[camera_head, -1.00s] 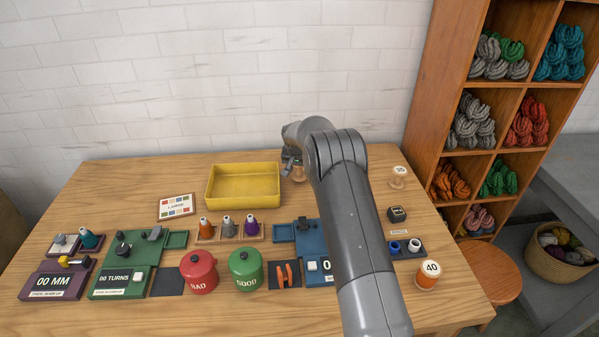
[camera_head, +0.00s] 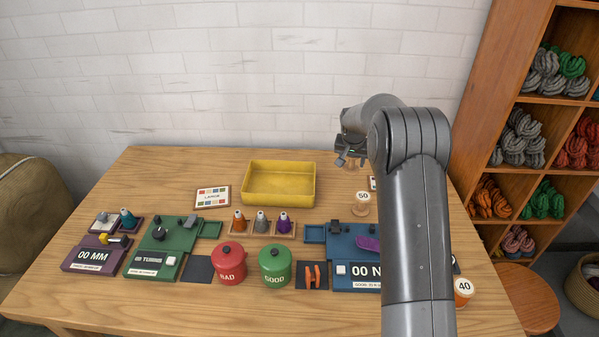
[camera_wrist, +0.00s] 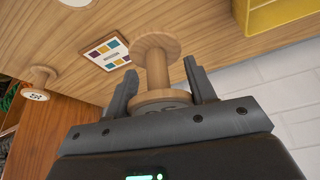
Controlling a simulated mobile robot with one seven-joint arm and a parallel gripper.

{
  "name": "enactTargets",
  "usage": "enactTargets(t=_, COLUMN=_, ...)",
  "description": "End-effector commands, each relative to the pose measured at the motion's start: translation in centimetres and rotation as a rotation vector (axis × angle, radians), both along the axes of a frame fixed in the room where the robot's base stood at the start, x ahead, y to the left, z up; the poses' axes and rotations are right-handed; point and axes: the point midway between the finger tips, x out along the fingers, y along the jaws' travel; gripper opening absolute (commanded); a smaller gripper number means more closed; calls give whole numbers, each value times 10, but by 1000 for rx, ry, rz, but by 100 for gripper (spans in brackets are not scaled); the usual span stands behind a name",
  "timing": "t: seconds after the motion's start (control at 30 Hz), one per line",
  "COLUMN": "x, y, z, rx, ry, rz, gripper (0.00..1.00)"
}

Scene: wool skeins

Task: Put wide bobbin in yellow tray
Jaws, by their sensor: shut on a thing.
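The wide bobbin (camera_wrist: 156,68) is pale wood with broad round ends. In the wrist view it stands between the two fingers of my gripper (camera_wrist: 162,92), which is shut on it. Its near end is partly hidden by the gripper. In the head view my gripper (camera_head: 352,150) is to the right of the yellow tray, and only a little of the bobbin (camera_head: 349,164) shows below it.
A bobbin marked 50 (camera_head: 361,204) stands below my gripper in the picture, and one marked 40 (camera_head: 463,290) at the front right. Red (camera_head: 229,264) and green (camera_head: 275,265) pots and a cone rack (camera_head: 262,229) stand in front of the tray. Shelves (camera_head: 480,150) rise at right.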

Motion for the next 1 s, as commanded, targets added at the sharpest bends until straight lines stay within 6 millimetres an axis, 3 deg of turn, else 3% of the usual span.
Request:
enactTargets(t=0.03, x=-2, y=27, z=0, rx=-1, ry=1, rz=16, gripper=29)
enactTargets(t=0.2, x=-14, y=104, z=-2, rx=-2, ry=3, rz=36, gripper=29)
enactTargets(t=0.3, x=-23, y=143, z=-2, rx=-1, ry=2, rz=45, gripper=29)
enactTargets(t=0.43, x=-35, y=182, z=-2, rx=-2, ry=-1, rz=53, gripper=29)
enactTargets(t=0.67, x=-45, y=212, z=-7, rx=-2, ry=-3, rz=59, gripper=29)
enactTargets(t=1.0, x=-46, y=213, z=-61, rx=-1, ry=-3, rz=58, gripper=29)
